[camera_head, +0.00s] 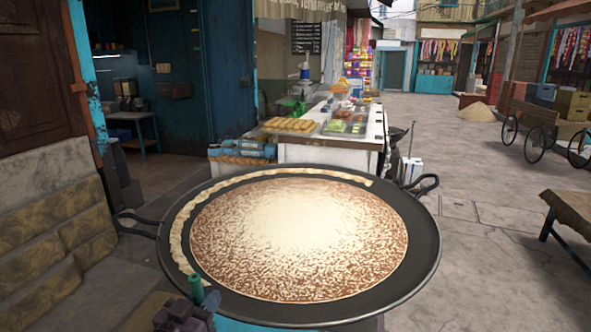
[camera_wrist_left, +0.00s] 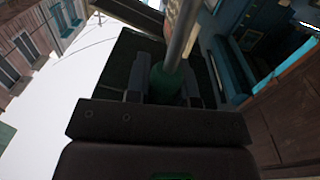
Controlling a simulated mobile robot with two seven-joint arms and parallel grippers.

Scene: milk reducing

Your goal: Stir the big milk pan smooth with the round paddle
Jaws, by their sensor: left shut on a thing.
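The big milk pan (camera_head: 425,250) is wide, dark and shallow, with a loop handle at each side. The milk (camera_head: 300,225) in it is pale cream in the middle and speckled brown around that. A thick cream-coloured band (camera_head: 178,235) lies along the left and far inner wall. My left gripper (camera_head: 185,312) is at the pan's near left edge, shut on a green handle (camera_head: 196,290). In the left wrist view the green handle (camera_wrist_left: 165,84) sits between the fingers (camera_wrist_left: 167,80), with a metal rod (camera_wrist_left: 183,35) rising from it. The paddle's round end is not clearly seen. My right gripper is out of view.
A food stall counter (camera_head: 330,150) with trays stands behind the pan. Blue cylinders (camera_head: 243,150) lie at its left end. A stone ledge (camera_head: 50,240) is at left. A wooden table (camera_head: 572,212) stands at right, with open paving between it and the pan.

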